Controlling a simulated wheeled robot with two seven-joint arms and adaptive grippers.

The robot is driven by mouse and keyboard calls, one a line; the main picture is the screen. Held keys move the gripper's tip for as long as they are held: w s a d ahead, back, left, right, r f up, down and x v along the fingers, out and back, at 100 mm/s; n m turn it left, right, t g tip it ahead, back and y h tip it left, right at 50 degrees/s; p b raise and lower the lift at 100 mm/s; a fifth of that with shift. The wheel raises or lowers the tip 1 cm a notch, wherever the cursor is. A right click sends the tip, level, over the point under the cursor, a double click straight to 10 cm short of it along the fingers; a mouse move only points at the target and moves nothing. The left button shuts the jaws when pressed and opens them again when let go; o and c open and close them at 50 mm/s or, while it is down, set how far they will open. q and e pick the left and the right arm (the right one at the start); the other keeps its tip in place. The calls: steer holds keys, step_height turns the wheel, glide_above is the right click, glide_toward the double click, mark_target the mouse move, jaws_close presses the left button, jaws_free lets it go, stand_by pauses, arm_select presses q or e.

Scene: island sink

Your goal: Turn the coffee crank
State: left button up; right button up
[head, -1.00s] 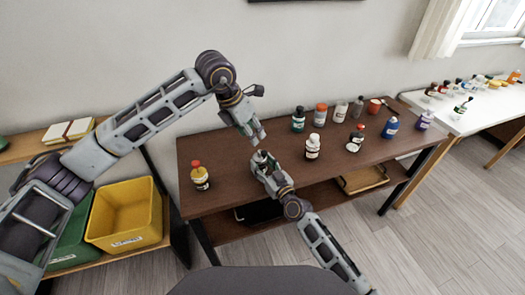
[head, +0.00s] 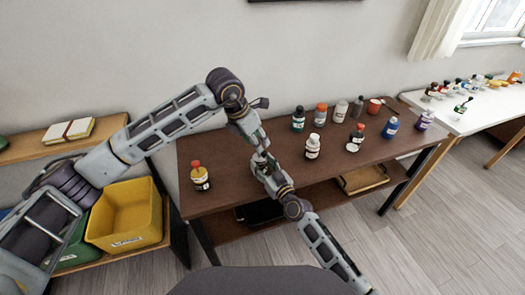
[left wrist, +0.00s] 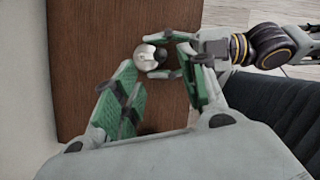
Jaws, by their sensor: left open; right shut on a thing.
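The coffee grinder shows from above in the left wrist view as a round silver top (left wrist: 146,57) with a dark knob beside it. My right gripper (left wrist: 166,56) is shut on the grinder, its fingers around it from the right. In the head view the right gripper (head: 261,166) is over the front part of the brown table, and the grinder is mostly hidden between the two grippers. My left gripper (head: 259,146) is open just above it, pointing down. In the left wrist view the open green-padded fingers of the left gripper (left wrist: 152,84) frame the grinder without visible contact.
The brown table (head: 225,150) has a red-capped bottle (head: 200,177) at its left end. A white bottle (head: 313,147) and several other bottles stand to the right of my grippers. A yellow bin (head: 125,212) stands at the left. A white table (head: 480,115) is far right.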

mark_target(263, 152)
arm_select(q)
steer(key=shift+x, duration=3.6)
jaws_close()
